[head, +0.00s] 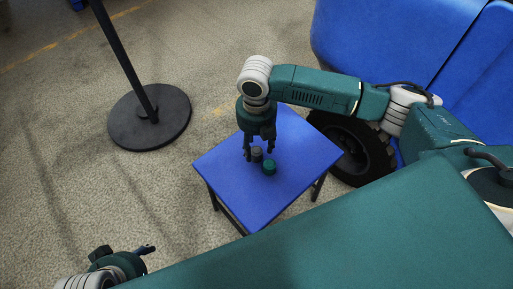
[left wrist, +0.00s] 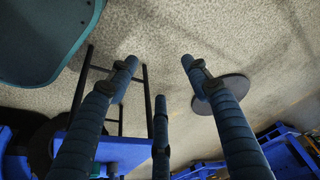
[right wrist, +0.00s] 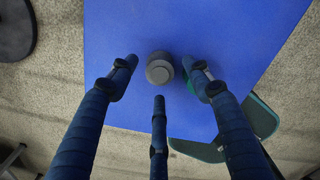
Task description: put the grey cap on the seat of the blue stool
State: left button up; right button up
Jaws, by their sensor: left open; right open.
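The grey cap (head: 257,155) stands upright on the seat of the blue stool (head: 225,170). A green cap (head: 269,167) stands beside it on the seat. My right gripper (head: 259,151) points down over the stool, open, its fingers around the grey cap. In the right wrist view the grey cap (right wrist: 159,70) lies between the open fingertips, with no clear contact. The green cap (right wrist: 188,80) is partly hidden there by a finger. My left gripper (head: 126,252) is open and empty, low at the left, away from the stool.
A dark post on a round base (head: 150,118) stands on the floor left of the stool. A large blue body with a black wheel (head: 355,150) is close on the stool's right. Floor between post and stool is clear.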

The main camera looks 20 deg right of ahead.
aim_at(256, 150)
notch_tip(256, 150, up, 5)
jog(key=shift+f+p, duration=0.15)
jog(key=shift+p, duration=0.45)
pick_arm(q)
jog(key=x, duration=0.3)
jog(key=p+x, duration=0.1)
jog(key=x, duration=0.2)
jog(key=shift+s+d, duration=0.15)
jog(key=shift+s, duration=0.1)
pick_arm(e)
notch_tip(256, 150, up, 5)
jog(key=shift+f, duration=0.15)
jog(key=shift+f, duration=0.1)
